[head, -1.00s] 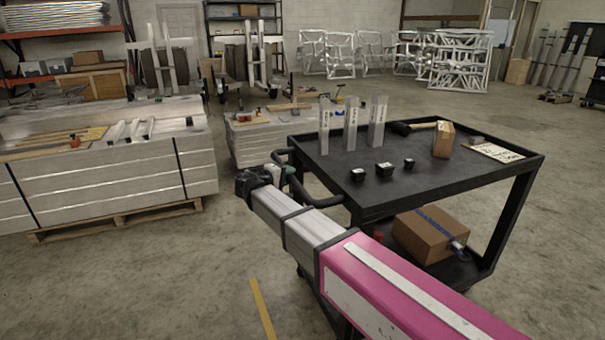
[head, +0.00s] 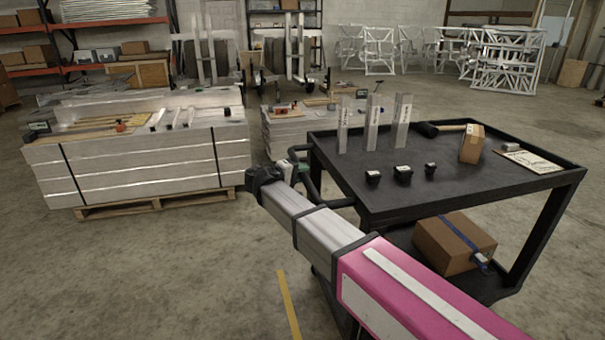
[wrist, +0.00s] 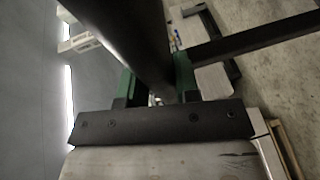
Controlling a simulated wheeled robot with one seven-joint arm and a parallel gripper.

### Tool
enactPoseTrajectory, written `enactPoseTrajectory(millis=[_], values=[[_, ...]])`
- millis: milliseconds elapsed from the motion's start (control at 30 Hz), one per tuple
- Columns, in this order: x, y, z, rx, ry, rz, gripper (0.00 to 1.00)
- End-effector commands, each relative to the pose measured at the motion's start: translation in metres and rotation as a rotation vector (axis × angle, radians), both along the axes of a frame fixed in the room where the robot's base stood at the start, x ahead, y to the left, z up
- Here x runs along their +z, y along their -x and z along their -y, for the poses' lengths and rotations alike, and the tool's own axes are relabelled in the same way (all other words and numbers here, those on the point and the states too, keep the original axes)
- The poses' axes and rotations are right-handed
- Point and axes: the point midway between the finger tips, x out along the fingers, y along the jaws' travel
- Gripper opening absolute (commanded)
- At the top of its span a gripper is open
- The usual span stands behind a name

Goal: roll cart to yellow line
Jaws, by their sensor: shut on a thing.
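The black cart (head: 440,192) stands at the right in the head view, with a flat top, a lower shelf and a looped handle (head: 318,182) at its left end. My gripper (head: 290,168) is at this handle. In the wrist view its green fingers (wrist: 156,82) sit on either side of the dark handle bar (wrist: 135,40), shut on it. The yellow line (head: 288,305) is a short strip on the floor at the bottom of the head view, left of the cart and my arm. My arm hides part of the cart's near side and wheels.
On the cart are upright metal pieces (head: 372,124), small black items, a mallet and a box (head: 472,144); a carton (head: 452,243) sits below. A strapped aluminium stack (head: 150,170) on a pallet stands left, another stack (head: 285,130) behind the handle. Floor at lower left is clear.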

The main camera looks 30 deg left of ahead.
Motion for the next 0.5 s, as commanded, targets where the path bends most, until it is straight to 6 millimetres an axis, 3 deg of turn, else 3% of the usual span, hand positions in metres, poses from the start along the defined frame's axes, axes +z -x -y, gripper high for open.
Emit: enactPoseTrajectory(millis=[100,133,200,500], values=[[-0.0018,0.0037,-0.0030,0.006,-0.003,-0.006,0.00],[-0.0018,0.0037,-0.0031,0.006,-0.003,-0.006,0.33],[-0.0015,0.0034,-0.0031,0.006,-0.003,-0.005,0.55],[-0.0004,0.0028,-0.0022,0.005,-0.002,-0.002,0.55]])
